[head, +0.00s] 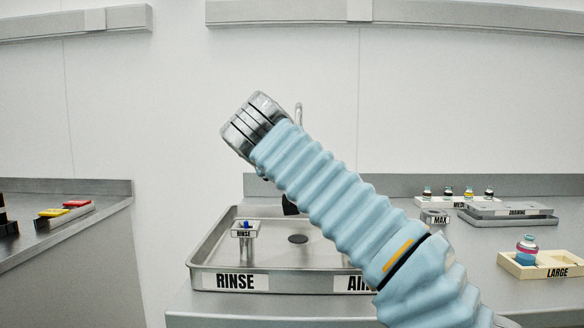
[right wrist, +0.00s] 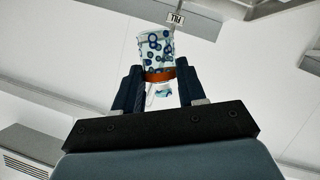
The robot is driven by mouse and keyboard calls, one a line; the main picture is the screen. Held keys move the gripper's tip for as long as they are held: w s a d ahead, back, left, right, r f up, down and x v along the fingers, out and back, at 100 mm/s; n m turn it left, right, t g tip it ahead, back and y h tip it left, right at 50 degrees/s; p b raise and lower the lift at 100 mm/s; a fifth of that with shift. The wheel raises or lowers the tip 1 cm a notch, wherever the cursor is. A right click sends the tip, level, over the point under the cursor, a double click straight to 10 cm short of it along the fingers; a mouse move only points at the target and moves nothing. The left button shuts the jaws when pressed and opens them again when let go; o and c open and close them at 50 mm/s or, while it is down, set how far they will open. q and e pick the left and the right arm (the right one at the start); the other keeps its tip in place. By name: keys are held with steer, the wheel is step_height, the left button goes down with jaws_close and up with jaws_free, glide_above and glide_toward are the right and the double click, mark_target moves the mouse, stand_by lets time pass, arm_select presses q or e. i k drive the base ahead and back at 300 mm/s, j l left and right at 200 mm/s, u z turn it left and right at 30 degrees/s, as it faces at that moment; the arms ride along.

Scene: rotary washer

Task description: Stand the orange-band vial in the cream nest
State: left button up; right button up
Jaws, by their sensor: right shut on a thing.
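In the right wrist view, my right gripper (right wrist: 160,82) is shut on the orange-band vial (right wrist: 157,50). The vial is clear with blue ring marks, and its orange band (right wrist: 160,75) lies between the dark fingers. Ceiling and wall show behind it, so the vial is held up in the air. The head view shows my right arm raised across the middle, but the right gripper and vial cannot be made out there. A cream nest (head: 512,263) marked LARGE is at the right of the counter. A vial with pink and blue bands (head: 526,250) stands in it. My left gripper is out of view.
A steel RINSE basin (head: 210,262) lies behind my arm, with a small RINSE stand (head: 244,232) in it. A MAX block (head: 435,217), a grey tray (head: 515,213) and a row of small vials (head: 468,192) are at the back right. Red and yellow items (head: 66,209) lie left.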

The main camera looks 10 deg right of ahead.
mark_target(561, 266)
steer(key=k+j, duration=0.1)
steer(key=k, duration=0.25)
steer(key=k+j+z, duration=0.15)
steer(key=k, duration=0.15)
steer(key=i+l+z, duration=0.1)
steer(key=z, duration=0.35)
steer(key=i+l+z, duration=0.1)
steer(key=l+z, duration=0.15)
steer(key=z, duration=0.2)
steer(key=i+l+z, duration=0.15)
steer(key=z, duration=0.35)
